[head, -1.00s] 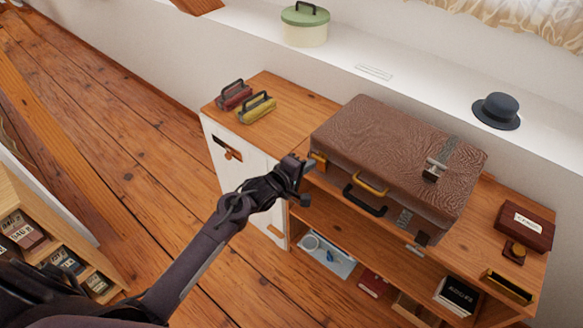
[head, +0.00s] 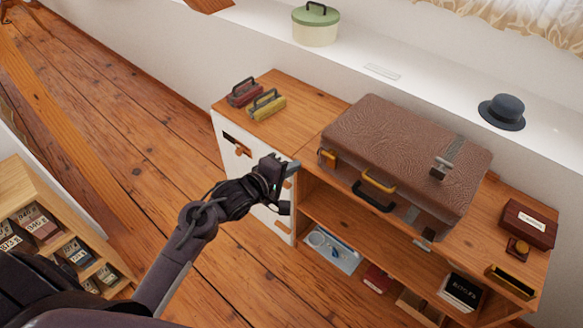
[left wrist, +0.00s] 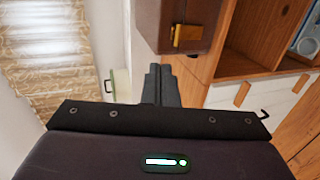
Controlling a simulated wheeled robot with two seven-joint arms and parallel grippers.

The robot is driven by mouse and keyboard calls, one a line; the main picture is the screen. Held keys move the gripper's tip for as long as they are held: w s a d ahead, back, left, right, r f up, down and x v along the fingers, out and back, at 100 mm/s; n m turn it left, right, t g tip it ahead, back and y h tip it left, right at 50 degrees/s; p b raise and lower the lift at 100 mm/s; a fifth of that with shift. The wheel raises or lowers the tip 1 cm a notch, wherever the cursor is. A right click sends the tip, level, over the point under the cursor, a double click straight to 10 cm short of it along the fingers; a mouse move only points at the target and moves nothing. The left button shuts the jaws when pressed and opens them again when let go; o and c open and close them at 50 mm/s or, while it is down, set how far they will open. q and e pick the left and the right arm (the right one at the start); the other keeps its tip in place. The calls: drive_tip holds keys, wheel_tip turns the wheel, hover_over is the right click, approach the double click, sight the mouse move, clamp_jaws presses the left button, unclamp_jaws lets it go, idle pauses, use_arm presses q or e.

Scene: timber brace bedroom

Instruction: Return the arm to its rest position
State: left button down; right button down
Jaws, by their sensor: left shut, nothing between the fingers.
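My left gripper (head: 290,188) is shut and empty in the head view. It is in front of the wooden cabinet (head: 310,133), near the white door (head: 235,160), to the left of the brown suitcase (head: 400,150), and looks apart from both. In the left wrist view the closed fingers (left wrist: 161,85) point toward the suitcase corner with its brass latch (left wrist: 188,36). My left arm comes in from the lower left, bent at the elbow. My right gripper is not in view.
A red and a yellow handled block (head: 266,105) stand on the cabinet's left top. The open shelf below holds a tray (head: 333,250) and books (head: 461,292). A wooden rack (head: 60,235) stands at lower left. The floor (head: 130,140) between is clear.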

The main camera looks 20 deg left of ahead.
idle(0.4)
use_arm(q)
drive_tip(key=s+a+f+m+g+y, duration=0.15)
drive_tip(key=s+f, duration=0.35)
drive_tip(key=f, duration=0.6)
drive_tip(key=s+f+m+g+y, duration=0.1)
drive_tip(key=s+f+m+g, duration=0.25)
drive_tip(key=f, duration=0.85)
drive_tip(key=s+a+f+m+g+y, duration=0.1)
drive_tip(key=s+f+m, duration=0.1)
drive_tip(key=s+f, duration=0.65)
drive_tip(key=s+a+f+m+g+y, duration=0.1)
drive_tip(key=s+f+m+g, duration=0.2)
drive_tip(key=s+f, duration=0.6)
drive_tip(key=s+a+f+m+g, duration=0.1)
drive_tip(key=s+f+m+g, duration=0.2)
drive_tip(key=s, duration=1.5)
wheel_tip(320, 180, down, 7)
drive_tip(key=m, duration=0.3)
drive_tip(key=shift+y, duration=0.35)
